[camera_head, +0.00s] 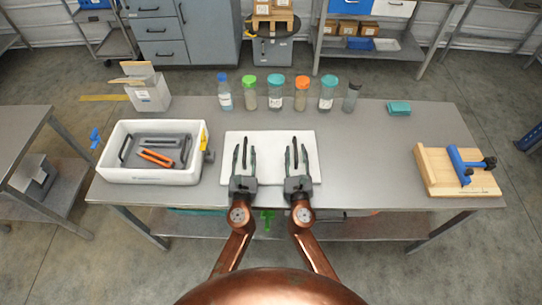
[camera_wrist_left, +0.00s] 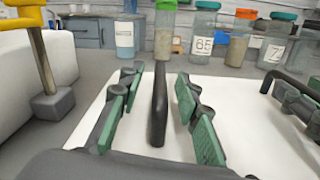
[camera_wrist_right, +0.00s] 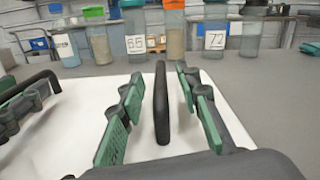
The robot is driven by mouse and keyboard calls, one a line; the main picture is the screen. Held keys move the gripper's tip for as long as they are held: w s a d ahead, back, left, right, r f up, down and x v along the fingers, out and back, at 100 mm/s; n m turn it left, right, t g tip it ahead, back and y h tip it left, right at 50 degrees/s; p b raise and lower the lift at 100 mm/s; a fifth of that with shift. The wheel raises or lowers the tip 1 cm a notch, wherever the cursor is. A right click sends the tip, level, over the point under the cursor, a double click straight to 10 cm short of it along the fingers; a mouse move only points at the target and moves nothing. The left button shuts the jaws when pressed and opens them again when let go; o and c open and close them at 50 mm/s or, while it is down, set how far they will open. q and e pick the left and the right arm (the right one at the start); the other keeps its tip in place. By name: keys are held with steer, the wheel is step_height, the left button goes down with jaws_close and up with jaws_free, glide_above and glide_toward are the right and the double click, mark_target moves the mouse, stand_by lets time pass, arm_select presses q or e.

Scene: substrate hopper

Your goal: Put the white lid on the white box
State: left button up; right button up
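The white lid (camera_head: 269,152) lies flat on the grey table, with two dark upright handles on top. My left gripper (camera_head: 244,155) is open, its fingers on either side of the left handle (camera_wrist_left: 158,105). Gaps show on both sides of that handle. My right gripper (camera_head: 295,155) is open around the right handle (camera_wrist_right: 161,103), also with gaps. The white box (camera_head: 148,177) stands open on the table just left of the lid. Grey and orange tools lie inside it.
A yellow-handled clamp (camera_head: 205,142) sits on the box's right side, a blue one (camera_head: 95,138) at its left. Several bottles (camera_head: 275,91) line the back behind the lid. A wooden board with a blue fixture (camera_head: 456,168) is at the right; the table before it is clear.

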arm_select(q)
steer(key=shift+c, duration=0.4)
arm_select(e)
steer(key=shift+c, duration=0.4)
arm_select(q)
jaws_close()
arm_select(e)
jaws_close()
arm_select(q)
steer(key=shift+w, duration=0.1)
arm_select(e)
steer(key=shift+w, duration=0.1)
